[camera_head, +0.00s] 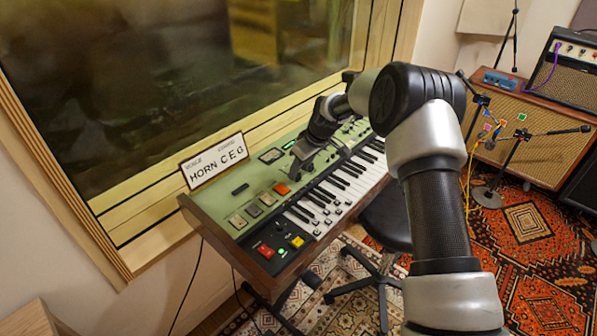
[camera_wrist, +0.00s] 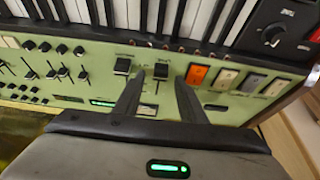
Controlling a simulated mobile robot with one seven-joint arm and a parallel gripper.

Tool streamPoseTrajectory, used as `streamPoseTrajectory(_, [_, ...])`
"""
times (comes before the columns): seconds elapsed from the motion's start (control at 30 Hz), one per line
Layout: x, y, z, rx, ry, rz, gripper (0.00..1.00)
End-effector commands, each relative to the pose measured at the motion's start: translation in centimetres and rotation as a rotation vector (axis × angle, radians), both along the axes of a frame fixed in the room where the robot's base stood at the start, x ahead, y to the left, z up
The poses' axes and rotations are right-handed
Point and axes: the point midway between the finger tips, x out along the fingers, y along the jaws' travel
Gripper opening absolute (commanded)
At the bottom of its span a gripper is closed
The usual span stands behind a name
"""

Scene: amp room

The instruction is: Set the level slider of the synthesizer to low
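The synthesizer (camera_head: 262,205) has a green panel and a keyboard, and stands below the window. My gripper (camera_head: 303,158) is over its panel. In the wrist view my gripper (camera_wrist: 160,82) points at the panel with its two dark fingers apart. A black slider cap (camera_wrist: 160,72) shows between the fingertips, at the keyboard end of its slot. Contact with it cannot be told. A second large slider cap (camera_wrist: 122,66) is just left of the left finger. The small labels are too blurred to read, so which one is the level slider cannot be told.
Right of the fingers are an orange button (camera_wrist: 197,75) and several pale and grey ones. Smaller sliders (camera_wrist: 52,72) and knobs lie to the left. A sign reading "HORN C.E.G" (camera_head: 214,162) stands at the synthesizer's back edge. A black stool (camera_head: 385,220) stands in front.

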Motion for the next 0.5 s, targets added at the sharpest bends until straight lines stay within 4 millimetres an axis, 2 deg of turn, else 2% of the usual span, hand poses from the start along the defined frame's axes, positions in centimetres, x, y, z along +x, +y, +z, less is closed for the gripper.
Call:
streamPoseTrajectory(0.17, [0.29, 0.45, -1.26, 0.0, 0.0, 0.0, 0.38])
streamPoseTrajectory(0.47, [0.35, 0.49, -1.37, 0.0, 0.0, 0.0, 0.38])
streamPoseTrajectory(0.5, [0.35, 0.48, -1.38, 0.0, 0.0, 0.0, 0.31])
